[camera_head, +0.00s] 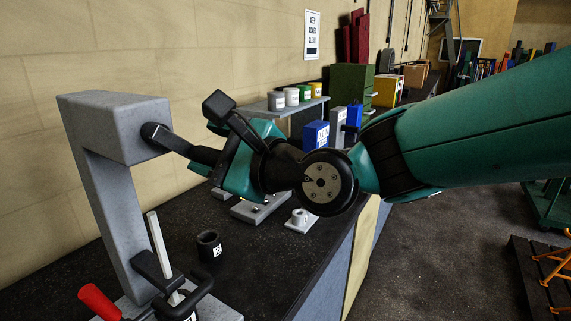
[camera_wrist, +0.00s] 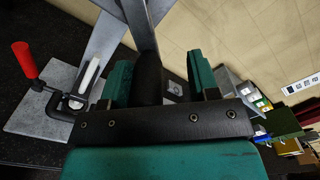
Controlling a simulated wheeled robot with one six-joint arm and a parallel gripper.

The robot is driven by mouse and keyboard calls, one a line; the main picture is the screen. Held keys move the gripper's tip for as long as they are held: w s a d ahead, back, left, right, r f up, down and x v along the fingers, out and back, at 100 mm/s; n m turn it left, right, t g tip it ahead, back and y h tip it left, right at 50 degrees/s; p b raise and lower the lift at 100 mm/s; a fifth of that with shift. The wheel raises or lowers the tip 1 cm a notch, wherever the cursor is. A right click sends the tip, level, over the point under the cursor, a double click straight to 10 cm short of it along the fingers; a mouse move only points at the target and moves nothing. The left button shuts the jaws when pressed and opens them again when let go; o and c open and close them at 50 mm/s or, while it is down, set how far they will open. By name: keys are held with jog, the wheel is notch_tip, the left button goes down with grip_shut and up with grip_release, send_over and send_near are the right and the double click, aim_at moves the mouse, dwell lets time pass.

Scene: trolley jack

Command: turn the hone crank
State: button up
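The hone's grey upright frame (camera_head: 110,185) stands at the left of the bench. A black crank (camera_head: 180,145) sticks out from its overhanging head towards my gripper (camera_head: 225,160). In the wrist view, the crank's dark round bar (camera_wrist: 149,80) stands between the two green fingers of my gripper (camera_wrist: 160,82). It is close beside the left finger, and a clear gap shows before the right finger, so the gripper is open around it. Whether the left finger touches it I cannot tell. The fingers partly hide the crank's end in the head view.
A red-handled clamp (camera_head: 98,301) and a pale upright bar (camera_head: 157,243) are at the frame's foot. A black cup (camera_head: 209,246) and a small white-grey part (camera_head: 300,218) stand on the dark bench. Blue boxes (camera_head: 315,134) and a shelf with cans lie beyond. Open floor is right.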

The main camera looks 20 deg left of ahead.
jog(key=s+d+b, duration=0.2)
jog(key=d+b, duration=0.5)
jog(key=d, duration=1)
jog(key=shift+s, duration=0.3)
